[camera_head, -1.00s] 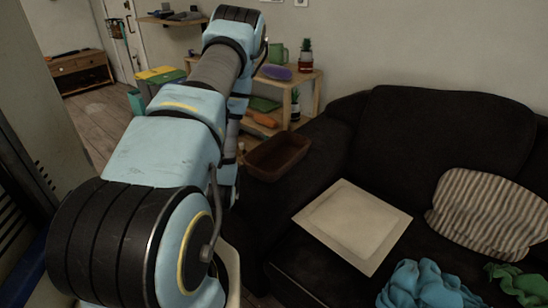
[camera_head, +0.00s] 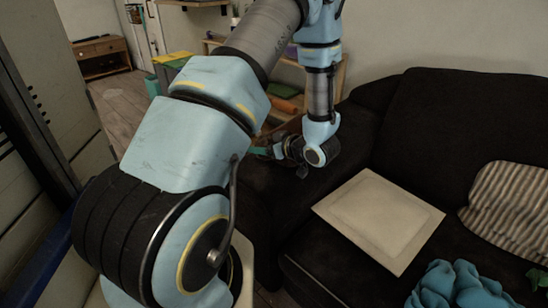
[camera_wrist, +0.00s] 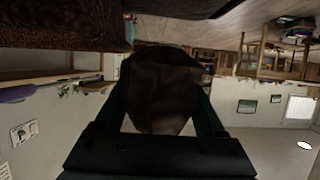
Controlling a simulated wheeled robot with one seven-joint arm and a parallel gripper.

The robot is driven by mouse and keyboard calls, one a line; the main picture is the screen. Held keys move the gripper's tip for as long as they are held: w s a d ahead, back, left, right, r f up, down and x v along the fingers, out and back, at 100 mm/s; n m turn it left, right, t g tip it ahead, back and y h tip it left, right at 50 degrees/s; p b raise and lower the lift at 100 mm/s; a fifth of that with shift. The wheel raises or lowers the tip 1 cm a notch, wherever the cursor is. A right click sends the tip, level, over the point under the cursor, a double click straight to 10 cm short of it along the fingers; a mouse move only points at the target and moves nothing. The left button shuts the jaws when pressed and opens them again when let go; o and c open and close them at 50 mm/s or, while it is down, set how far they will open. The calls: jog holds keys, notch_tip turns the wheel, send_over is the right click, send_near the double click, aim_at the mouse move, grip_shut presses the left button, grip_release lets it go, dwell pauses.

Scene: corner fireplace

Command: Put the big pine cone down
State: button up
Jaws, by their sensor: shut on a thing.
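In the wrist view, a large dark brown pine cone (camera_wrist: 160,90) sits between the two fingers of my gripper, which is shut on it. The cone is dim and its scales are hard to make out. In the head view my gripper (camera_head: 266,151) is low over the arm of the black sofa (camera_head: 268,190), pointing left. The cone cannot be told apart from the gripper there.
A square cream board (camera_head: 380,218) lies on the sofa seat, with a blue cloth (camera_head: 458,288) and a striped cushion (camera_head: 510,210) to its right.

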aim_at(262, 171)
jog(key=shift+f, duration=3.1)
jog(key=shift+f, duration=0.2)
jog(key=o, duration=1.1)
jog(key=shift+r, duration=0.2)
